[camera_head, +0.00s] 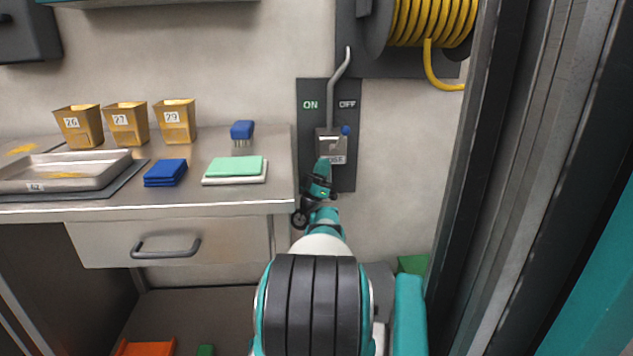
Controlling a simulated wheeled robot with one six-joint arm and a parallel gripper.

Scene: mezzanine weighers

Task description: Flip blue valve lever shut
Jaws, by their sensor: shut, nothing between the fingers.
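A dark wall panel (311,125) carries the words ON at left and OFF at right. On it sits a grey metal valve box (328,142), with a label partly hidden that seems to end in "OSE". A small blue round end (346,130), likely the valve lever's tip, shows at the box's upper right, below OFF. The rest of the lever cannot be made out. My gripper (323,164) is shut and empty, just below and in front of the box, overlapping its lower edge. Whether it touches the box cannot be told.
A grey pipe (337,85) rises from the box beside a yellow hose reel (432,22). At left, a steel counter (225,203) holds bins, a tray, folded cloths and a blue brush (242,130). A dark door frame (500,180) stands close at right.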

